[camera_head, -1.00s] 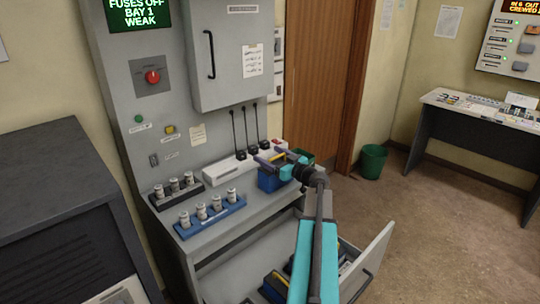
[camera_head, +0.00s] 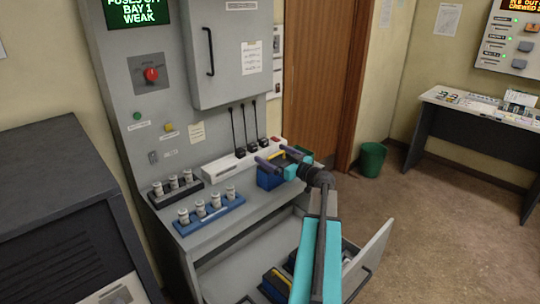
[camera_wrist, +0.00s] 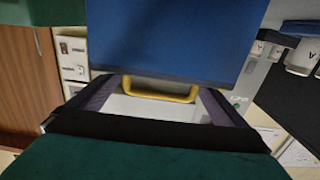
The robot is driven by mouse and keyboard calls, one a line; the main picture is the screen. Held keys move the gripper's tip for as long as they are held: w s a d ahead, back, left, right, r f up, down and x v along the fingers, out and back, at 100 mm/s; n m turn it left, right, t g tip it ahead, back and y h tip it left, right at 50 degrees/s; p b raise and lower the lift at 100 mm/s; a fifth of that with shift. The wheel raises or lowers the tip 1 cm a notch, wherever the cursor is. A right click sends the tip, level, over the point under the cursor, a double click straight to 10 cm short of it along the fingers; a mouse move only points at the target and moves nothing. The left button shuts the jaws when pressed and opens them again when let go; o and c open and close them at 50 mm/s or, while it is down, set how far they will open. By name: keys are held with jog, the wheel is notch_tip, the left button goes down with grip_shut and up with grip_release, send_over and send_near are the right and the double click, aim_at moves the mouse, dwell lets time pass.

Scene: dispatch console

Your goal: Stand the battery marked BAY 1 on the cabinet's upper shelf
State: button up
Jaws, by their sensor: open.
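A blue battery (camera_head: 268,179) stands on the console's counter, and its yellow handle (camera_wrist: 160,95) shows in the wrist view with the blue body (camera_wrist: 175,35) beyond it. No BAY 1 marking is readable on it. My gripper (camera_head: 274,156) is at the top of this battery. In the wrist view, the open fingers of my gripper (camera_wrist: 156,103) lie on either side of the handle, with gaps showing. The grey cabinet (camera_head: 230,50) has its door closed, so its shelves are hidden.
An open drawer (camera_head: 377,262) below the counter holds blue and yellow batteries (camera_head: 275,284), partly hidden by my arm. Fuses in a blue rack (camera_head: 210,214) and a dark rack (camera_head: 176,188) stand at the counter's left. A white charger strip with cables (camera_head: 222,167) runs behind.

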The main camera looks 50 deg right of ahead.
jog(key=s+b, duration=0.1)
jog(key=s, duration=0.8)
jog(key=shift+s+a+b, duration=0.25)
jog(key=shift+a+b, duration=0.05)
jog(key=shift+a, duration=0.1)
jog(key=shift+s, duration=0.1)
